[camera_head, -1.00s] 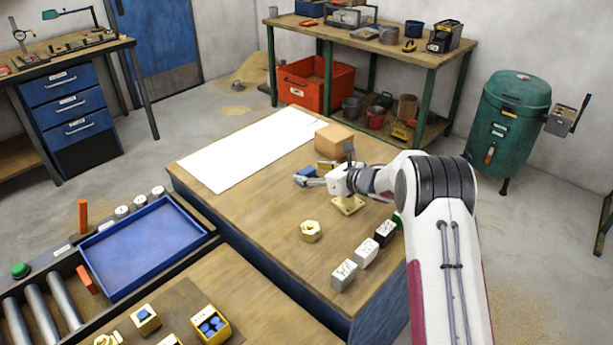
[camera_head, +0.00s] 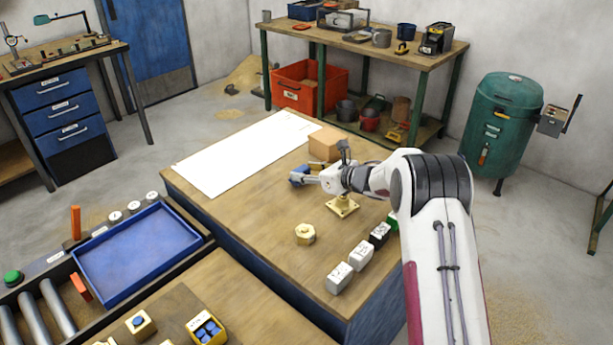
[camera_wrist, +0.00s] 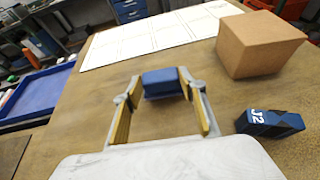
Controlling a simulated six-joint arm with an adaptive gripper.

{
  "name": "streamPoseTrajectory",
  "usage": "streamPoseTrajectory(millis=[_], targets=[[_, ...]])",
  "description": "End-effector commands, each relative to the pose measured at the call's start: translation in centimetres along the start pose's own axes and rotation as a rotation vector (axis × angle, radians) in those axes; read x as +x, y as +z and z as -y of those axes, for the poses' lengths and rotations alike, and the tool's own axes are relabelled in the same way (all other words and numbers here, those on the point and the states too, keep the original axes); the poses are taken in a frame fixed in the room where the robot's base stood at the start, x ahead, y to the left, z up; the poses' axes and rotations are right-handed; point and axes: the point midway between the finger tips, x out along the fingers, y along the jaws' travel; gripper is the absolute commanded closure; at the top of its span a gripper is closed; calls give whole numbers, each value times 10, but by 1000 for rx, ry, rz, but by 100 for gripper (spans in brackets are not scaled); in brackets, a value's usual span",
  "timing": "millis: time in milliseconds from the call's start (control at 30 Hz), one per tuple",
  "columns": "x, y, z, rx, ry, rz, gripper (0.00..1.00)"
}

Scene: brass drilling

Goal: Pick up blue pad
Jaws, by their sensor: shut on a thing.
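My gripper (camera_head: 302,179) reaches left over the wooden table, on the near side of a cardboard-coloured block. In the wrist view my gripper (camera_wrist: 163,86) is shut on a blue pad (camera_wrist: 162,80), which sits between the tips of its two yellow-lined fingers. In the head view the blue pad (camera_head: 297,178) shows only partly at the fingertips. Whether the pad touches the table is hard to tell. A dark blue block marked J2 (camera_wrist: 270,122) lies to the right of the gripper in the wrist view.
The brown block (camera_head: 323,144) stands behind the gripper. A white sheet (camera_head: 240,155) covers the table's far left. A brass nut (camera_head: 305,234), a brass flanged part (camera_head: 342,205) and white blocks (camera_head: 340,278) stand nearer. A blue tray (camera_head: 88,277) is at left.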

Motion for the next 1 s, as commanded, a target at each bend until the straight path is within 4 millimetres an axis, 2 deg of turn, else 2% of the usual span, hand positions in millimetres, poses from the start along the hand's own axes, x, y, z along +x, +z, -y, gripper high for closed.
streamPoseTrajectory(millis=[500,700,1000], targets=[[-27,66,0,-3,-1,2,80],[-32,76,0,-1,0,0,80],[-32,78,0,-1,0,0,80]])
